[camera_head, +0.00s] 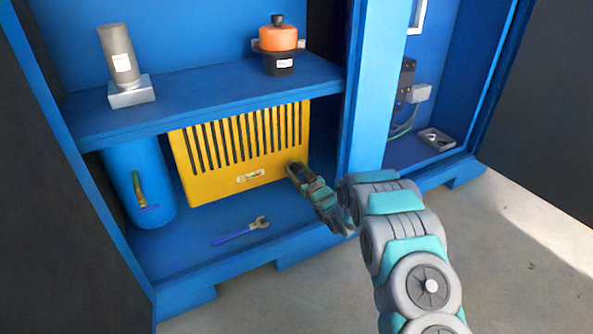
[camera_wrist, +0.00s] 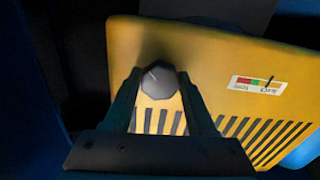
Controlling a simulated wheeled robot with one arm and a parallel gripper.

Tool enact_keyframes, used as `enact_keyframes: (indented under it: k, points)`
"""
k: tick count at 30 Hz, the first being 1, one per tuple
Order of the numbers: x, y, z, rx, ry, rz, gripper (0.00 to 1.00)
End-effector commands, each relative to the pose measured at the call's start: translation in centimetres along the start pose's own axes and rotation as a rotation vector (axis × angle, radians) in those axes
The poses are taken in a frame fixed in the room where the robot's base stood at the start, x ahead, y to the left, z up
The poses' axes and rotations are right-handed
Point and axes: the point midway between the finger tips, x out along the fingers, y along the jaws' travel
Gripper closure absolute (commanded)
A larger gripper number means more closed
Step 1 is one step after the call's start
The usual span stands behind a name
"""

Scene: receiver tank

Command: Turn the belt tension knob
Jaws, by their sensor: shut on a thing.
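The belt tension knob (camera_wrist: 159,80) is dark and many-sided with a pale pointer line, on the yellow slotted guard (camera_head: 217,185). In the wrist view the guard (camera_wrist: 220,58) appears turned over, with a label (camera_wrist: 258,85) of red, green and yellow bands and a dark pointer mark beside the knob. My gripper (camera_wrist: 160,83) has one finger on each side of the knob and is shut on it. In the head view my gripper (camera_head: 293,170) reaches the guard's lower right corner and hides most of the knob.
A wrench (camera_head: 240,232) lies on the cabinet floor in front of the guard. A blue cylinder (camera_head: 133,180) stands at left. The shelf (camera_head: 200,95) above holds a grey cylinder (camera_head: 120,55) and an orange-black part (camera_head: 278,40). A blue post (camera_head: 375,100) stands right of my gripper.

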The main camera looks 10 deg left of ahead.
Motion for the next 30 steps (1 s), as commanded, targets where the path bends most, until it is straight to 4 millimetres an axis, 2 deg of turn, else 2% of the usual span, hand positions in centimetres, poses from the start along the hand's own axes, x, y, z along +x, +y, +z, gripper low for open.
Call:
enact_keyframes:
  k: [1,3,14,30]
  points:
    - [0.00,-0.02,0.02,0.000,0.000,0.000,0.90]
    - [0.00,-0.02,0.02,0.000,0.000,0.000,0.98]
    - [0.01,-0.01,-0.32,0.063,0.000,-0.001,0.98]
    - [-0.04,0.02,-0.28,0.477,-0.003,0.000,0.98]
